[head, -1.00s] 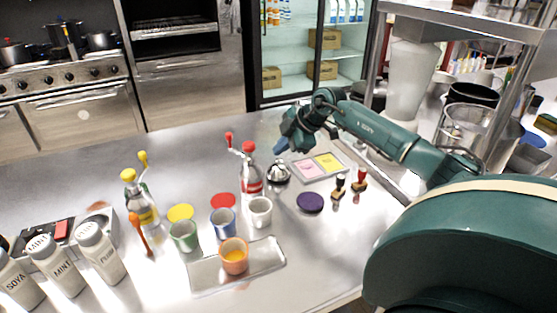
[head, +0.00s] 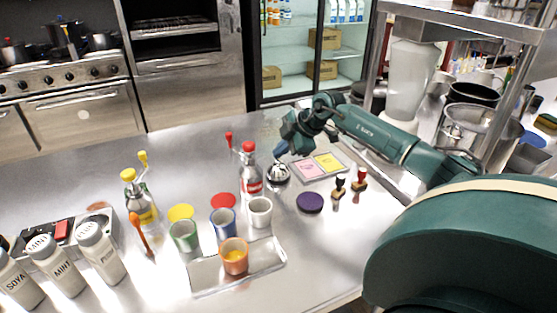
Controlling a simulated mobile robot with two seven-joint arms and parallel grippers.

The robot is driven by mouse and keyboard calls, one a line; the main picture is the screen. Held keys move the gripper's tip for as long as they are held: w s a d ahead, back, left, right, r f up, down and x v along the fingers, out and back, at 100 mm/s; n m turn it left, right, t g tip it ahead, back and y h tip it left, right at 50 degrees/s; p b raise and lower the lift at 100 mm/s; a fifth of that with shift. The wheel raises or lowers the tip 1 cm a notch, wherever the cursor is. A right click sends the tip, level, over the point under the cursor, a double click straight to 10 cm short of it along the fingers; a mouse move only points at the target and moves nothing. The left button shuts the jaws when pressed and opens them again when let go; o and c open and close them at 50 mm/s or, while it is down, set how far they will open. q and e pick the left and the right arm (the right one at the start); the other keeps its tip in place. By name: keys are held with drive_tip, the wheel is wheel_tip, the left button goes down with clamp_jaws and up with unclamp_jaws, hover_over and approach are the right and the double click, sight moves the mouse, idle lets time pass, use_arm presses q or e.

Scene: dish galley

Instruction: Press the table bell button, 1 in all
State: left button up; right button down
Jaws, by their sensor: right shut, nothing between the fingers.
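The table bell (head: 278,176) is a small silver dome on the steel table, just right of the red-capped pump bottle. From this view I cannot tell whether the tips touch the button. The button itself is mostly hidden by the fingertips. My left gripper is not in view.
A tray with pink and yellow pads (head: 320,166) lies right of the bell. Two stamps (head: 359,180) and a purple disc (head: 310,203) are in front. Several cups, including a white cup (head: 260,211), and the pump bottle (head: 250,170) stand close on the left.

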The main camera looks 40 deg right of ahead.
sight(281, 160)
drive_tip(key=shift+f, duration=0.5)
drive_tip(key=shift+r, duration=0.1)
idle(0.5)
drive_tip(key=shift+r+p, duration=0.85)
drive_tip(key=shift+p, duration=0.05)
wheel_tip(281, 160, up, 5)
drive_tip(key=p, duration=0.5)
drive_tip(key=shift+r, duration=0.1)
idle(0.5)
